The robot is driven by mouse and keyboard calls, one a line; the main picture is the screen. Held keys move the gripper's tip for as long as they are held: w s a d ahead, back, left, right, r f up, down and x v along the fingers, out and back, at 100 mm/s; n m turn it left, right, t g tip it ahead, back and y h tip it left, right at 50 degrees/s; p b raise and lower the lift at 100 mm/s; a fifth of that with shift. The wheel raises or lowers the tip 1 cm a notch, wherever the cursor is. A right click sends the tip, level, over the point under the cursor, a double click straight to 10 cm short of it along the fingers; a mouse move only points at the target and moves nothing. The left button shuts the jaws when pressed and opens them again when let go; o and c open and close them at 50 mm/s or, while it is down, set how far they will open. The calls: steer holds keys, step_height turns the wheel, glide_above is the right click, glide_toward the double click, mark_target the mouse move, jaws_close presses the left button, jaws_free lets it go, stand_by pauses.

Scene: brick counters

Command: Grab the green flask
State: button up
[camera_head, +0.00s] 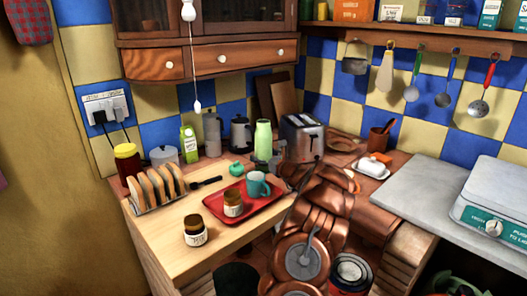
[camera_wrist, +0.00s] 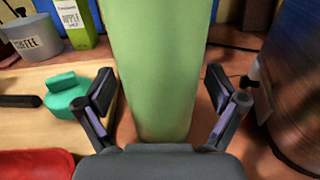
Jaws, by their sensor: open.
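The green flask (camera_head: 263,141) stands upright at the back of the counter, left of the toaster. In the wrist view the pale green flask (camera_wrist: 158,70) fills the middle, its top cut off by the frame. My gripper (camera_wrist: 160,90) is open, with one finger on each side of the flask. A gap shows between the flask and each finger. In the head view my copper-coloured arm reaches toward the flask, and my gripper (camera_head: 281,158) is small and dark beside its base.
A red tray (camera_head: 222,217) with a teal mug (camera_head: 257,185) and a jar lies in front. A teal object (camera_wrist: 68,96) sits left of my gripper. The toaster (camera_head: 302,138) stands close on the right. A green carton (camera_head: 189,144) and grey canister (camera_head: 212,134) are behind left.

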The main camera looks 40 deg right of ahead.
steer(key=shift+c, duration=0.4)
steer(key=c, duration=1.5)
steer(key=shift+c, duration=0.6)
steer(key=shift+r, duration=0.2)
